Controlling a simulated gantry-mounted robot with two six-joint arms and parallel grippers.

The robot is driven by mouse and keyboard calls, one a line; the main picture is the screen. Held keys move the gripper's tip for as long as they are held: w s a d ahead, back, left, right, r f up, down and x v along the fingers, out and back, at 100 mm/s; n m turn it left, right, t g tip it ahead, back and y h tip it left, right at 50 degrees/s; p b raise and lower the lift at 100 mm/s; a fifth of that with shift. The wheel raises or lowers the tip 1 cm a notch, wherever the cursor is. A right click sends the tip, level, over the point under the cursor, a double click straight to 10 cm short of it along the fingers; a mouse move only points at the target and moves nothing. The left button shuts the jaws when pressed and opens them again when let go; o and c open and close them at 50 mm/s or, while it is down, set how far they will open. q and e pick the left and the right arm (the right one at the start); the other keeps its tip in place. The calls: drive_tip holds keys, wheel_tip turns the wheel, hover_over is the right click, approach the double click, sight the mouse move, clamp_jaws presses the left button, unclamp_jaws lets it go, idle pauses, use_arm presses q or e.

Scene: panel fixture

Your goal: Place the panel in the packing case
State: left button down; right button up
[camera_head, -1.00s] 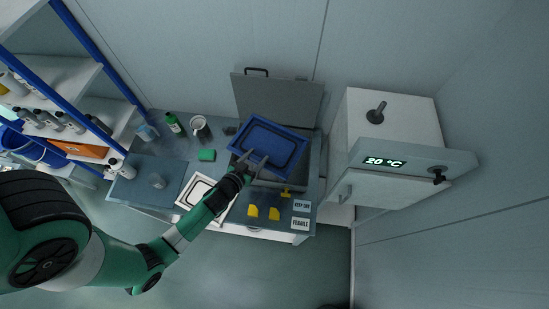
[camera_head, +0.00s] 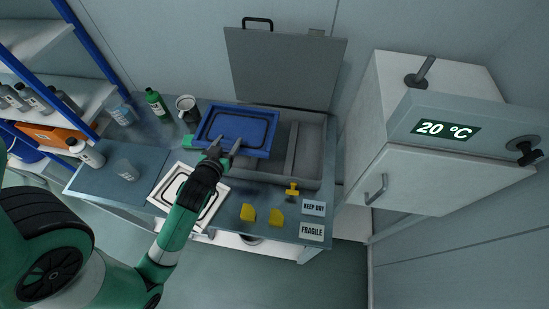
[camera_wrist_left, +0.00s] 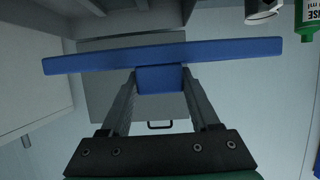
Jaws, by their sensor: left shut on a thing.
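The blue panel (camera_head: 238,128) is a flat rectangle with a raised rim and a dark outline. My left gripper (camera_head: 219,150) is shut on its near side; the left wrist view shows the fingers (camera_wrist_left: 160,82) around a blue block under the panel (camera_wrist_left: 225,50). The grey packing case (camera_head: 312,150) stands open on the bench, its lid (camera_head: 280,65) raised at the back. The panel is over the left part of the case and hides it. A divider and the right part of the inside show empty. My right gripper is not in view.
A white frame with a black outline (camera_head: 182,180) lies left of the case. Yellow pieces (camera_head: 248,212) and labels (camera_head: 312,231) lie in front. A green bottle (camera_head: 156,104) and mug (camera_head: 187,107) stand behind left. A white cabinet (camera_head: 420,140) stands right.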

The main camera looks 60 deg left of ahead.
sight(226, 149)
use_arm(q)
drive_tip(key=f, duration=0.1)
drive_tip(key=f+b, duration=0.1)
drive_tip(key=f, duration=0.1)
drive_tip(key=shift+s+a, duration=0.2)
drive_tip(key=shift+s, duration=0.1)
drive_tip(key=w+f+b, duration=0.3)
drive_tip(key=w+f, duration=0.1)
drive_tip(key=w+d+f+b, duration=0.1)
drive_tip(key=w+f+b, duration=0.2)
drive_tip(key=w+f, duration=0.1)
drive_tip(key=w+d+f+b, duration=0.1)
drive_tip(key=w+f+b, duration=0.3)
drive_tip(key=w+f, duration=0.1)
drive_tip(key=shift+w, duration=0.45)
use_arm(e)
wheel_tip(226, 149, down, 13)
use_arm(q)
drive_tip(key=shift+f+b, duration=0.15)
drive_tip(key=shift+b, duration=0.15)
drive_tip(key=shift+c, duration=0.6)
unclamp_jaws()
